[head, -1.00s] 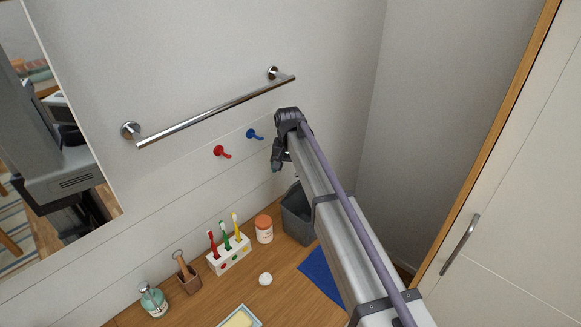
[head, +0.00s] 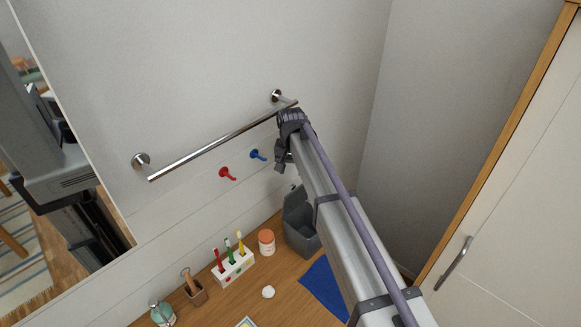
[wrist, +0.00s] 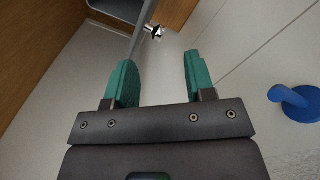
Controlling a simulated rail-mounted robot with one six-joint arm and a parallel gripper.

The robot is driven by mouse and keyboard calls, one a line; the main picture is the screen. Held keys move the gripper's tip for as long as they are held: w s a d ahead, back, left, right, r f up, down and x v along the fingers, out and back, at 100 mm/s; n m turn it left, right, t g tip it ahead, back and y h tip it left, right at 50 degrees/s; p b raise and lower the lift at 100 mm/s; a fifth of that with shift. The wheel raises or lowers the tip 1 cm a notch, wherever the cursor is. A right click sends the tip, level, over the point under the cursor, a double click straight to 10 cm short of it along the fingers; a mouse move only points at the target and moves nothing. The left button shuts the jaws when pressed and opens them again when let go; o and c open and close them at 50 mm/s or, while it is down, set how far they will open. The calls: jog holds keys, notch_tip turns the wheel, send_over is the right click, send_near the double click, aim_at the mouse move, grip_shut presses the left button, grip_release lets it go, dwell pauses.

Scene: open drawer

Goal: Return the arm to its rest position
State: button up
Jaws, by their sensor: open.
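My gripper (wrist: 158,80) shows in the wrist view with its two green fingers spread apart and nothing held between them. In the head view my arm reaches up from the lower right towards the wall. Its end is near the right end of the towel bar (head: 222,139) and just right of the blue hook (head: 258,155). The fingertips are mostly hidden behind the arm's end in the head view. In the wrist view the blue hook (wrist: 297,101) lies to the right of the fingers, apart from them.
A red hook (head: 227,173) is on the wall. A blue cloth (head: 322,290) lies on the counter. A cabinet door (head: 510,230) is at right.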

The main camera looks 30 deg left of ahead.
jog(key=shift+s+d+r, duration=0.1)
jog(key=shift+d, duration=0.1)
jog(key=s+d+f+m+b, duration=0.1)
jog(key=s+d+f+b, duration=0.4)
jog(key=d, duration=1.2)
jog(key=s+d+f+m+b, duration=0.1)
jog(key=s+d+f+b, duration=0.3)
jog(key=d, duration=1.4)
jog(key=s+d+f+m+b, duration=0.2)
jog(key=s+d+f+b, duration=0.3)
jog(key=d, duration=1.3)
jog(key=s, duration=0.3)
jog(key=shift+f+b, duration=0.3)
jog(key=shift+f, duration=0.05)
